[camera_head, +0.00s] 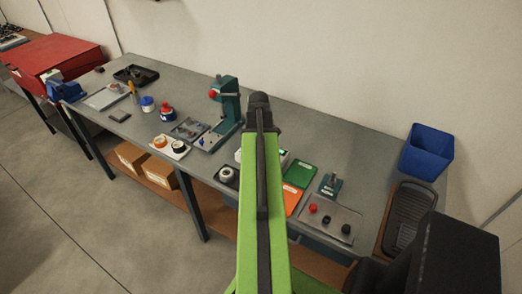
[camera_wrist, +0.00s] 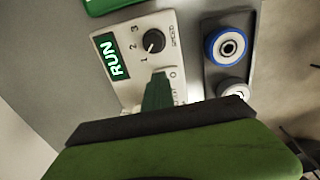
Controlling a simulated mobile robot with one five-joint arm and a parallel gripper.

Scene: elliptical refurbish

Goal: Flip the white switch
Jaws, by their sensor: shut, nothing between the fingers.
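A white control box (camera_wrist: 118,52) is in the wrist view, with a green RUN label, a black dial numbered 1 to 3 and an "O" mark. My gripper (camera_wrist: 158,78) is shut and empty, with its dark green fingertips over the lower part of the box, beside the "O" mark. The fingers hide most of the switch area; I cannot make out the white switch or tell whether the fingers touch it. In the head view my arm covers most of the box, with a piece showing at its right (camera_head: 284,157). My gripper is hidden there.
A dark tray (camera_wrist: 217,80) with a blue-rimmed roller (camera_wrist: 229,46) and a whitish one lies right of the box. The grey workbench (camera_head: 330,155) also carries a green press (camera_head: 229,97), a green panel (camera_head: 300,174) and a blue bin (camera_head: 428,150).

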